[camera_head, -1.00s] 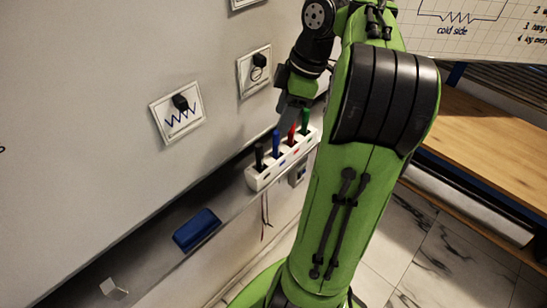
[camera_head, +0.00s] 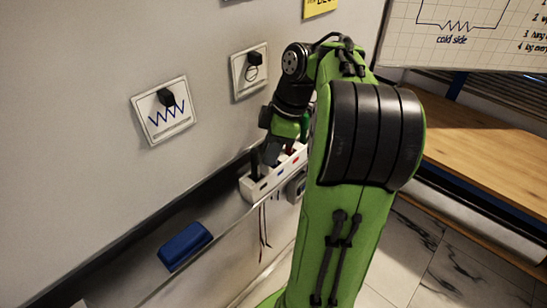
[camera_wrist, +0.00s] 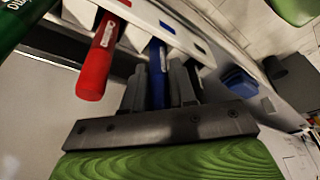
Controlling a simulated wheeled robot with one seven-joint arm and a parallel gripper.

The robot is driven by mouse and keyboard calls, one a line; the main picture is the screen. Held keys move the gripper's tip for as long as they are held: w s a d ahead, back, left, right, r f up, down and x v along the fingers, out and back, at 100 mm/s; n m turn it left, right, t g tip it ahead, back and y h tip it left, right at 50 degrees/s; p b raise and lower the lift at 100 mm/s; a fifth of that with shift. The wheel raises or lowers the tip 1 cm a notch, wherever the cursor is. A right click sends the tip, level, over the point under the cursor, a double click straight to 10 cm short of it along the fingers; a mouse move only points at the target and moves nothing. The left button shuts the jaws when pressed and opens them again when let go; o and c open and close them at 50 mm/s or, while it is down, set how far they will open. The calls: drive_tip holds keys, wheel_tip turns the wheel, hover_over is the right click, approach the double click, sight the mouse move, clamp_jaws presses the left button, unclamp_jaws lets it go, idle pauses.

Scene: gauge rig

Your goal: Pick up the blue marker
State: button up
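The blue marker (camera_wrist: 157,75) stands in a slot of the white holder, between the two fingers of my gripper (camera_wrist: 158,88) in the wrist view. The fingers lie close against both its sides and look shut on it. In the head view my gripper (camera_head: 272,150) is down at the white holder (camera_head: 256,186) and hides the blue marker there. The wrist view also shows the holder (camera_wrist: 185,35), and the marker's lower end is hidden in it.
The red marker (camera_wrist: 98,65) is beside my gripper, and the green marker (camera_wrist: 25,22) is farther left. The black marker (camera_head: 255,163) stands at the holder's left end. A blue eraser (camera_head: 185,246) lies on the ledge. The whiteboard wall (camera_head: 90,130) is close behind the holder.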

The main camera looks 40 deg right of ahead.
clamp_jaws()
